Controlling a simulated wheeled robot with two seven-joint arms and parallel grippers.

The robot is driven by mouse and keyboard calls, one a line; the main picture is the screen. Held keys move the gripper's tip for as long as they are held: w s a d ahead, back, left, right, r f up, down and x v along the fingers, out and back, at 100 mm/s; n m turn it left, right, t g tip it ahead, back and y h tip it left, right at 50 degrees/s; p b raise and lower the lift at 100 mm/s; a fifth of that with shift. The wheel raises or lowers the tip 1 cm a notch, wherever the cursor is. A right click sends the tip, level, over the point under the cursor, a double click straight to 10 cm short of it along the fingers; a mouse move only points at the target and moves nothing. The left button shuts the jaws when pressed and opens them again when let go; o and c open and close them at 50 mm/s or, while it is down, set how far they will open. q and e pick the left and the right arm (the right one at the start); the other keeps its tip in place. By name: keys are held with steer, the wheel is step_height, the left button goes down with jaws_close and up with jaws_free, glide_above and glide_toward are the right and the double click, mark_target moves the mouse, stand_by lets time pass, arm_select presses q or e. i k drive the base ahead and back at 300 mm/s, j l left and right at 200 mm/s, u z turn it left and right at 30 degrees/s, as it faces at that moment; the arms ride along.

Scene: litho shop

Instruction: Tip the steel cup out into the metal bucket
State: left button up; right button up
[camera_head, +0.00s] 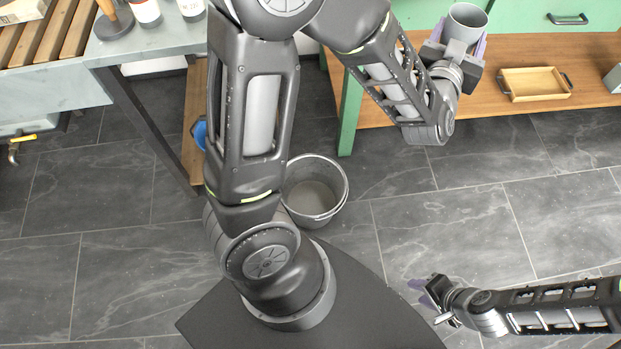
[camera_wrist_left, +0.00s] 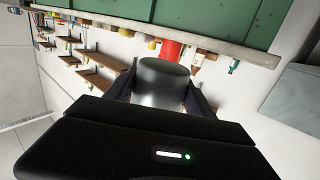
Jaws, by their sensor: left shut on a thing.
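The steel cup (camera_head: 467,20) is a grey cylinder at the upper right of the head view, its mouth toward the camera. It appears about upright, and its contents cannot be made out. My left gripper (camera_head: 456,52) is shut on the cup and holds it in front of the wooden bench. In the left wrist view the cup (camera_wrist_left: 163,84) shows between the two dark fingers. The metal bucket (camera_head: 331,212) stands on the floor at the middle, partly hidden by my arm. My right gripper (camera_head: 428,297) is low at the right, away from both; its jaw opening is unclear.
A wooden bench top (camera_head: 490,122) with a small wooden tray (camera_head: 535,84) lies at the right. A grey table (camera_head: 135,47) with several containers stands at the upper left. The tiled floor (camera_head: 440,215) right of the bucket is clear.

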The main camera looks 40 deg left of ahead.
mark_target(314, 185)
steer(key=u, duration=3.05)
steer(key=k+l, duration=0.1)
steer(key=l, duration=0.35)
steer(key=k+l, duration=0.15)
steer(key=l, duration=0.3)
steer(key=k+l, duration=0.1)
steer(key=l, duration=0.35)
steer(key=k+l, duration=0.15)
steer(key=l, duration=0.35)
steer(key=k+l, duration=0.1)
steer(key=l, duration=0.35)
steer(key=k+l, duration=0.15)
steer(key=l, duration=0.3)
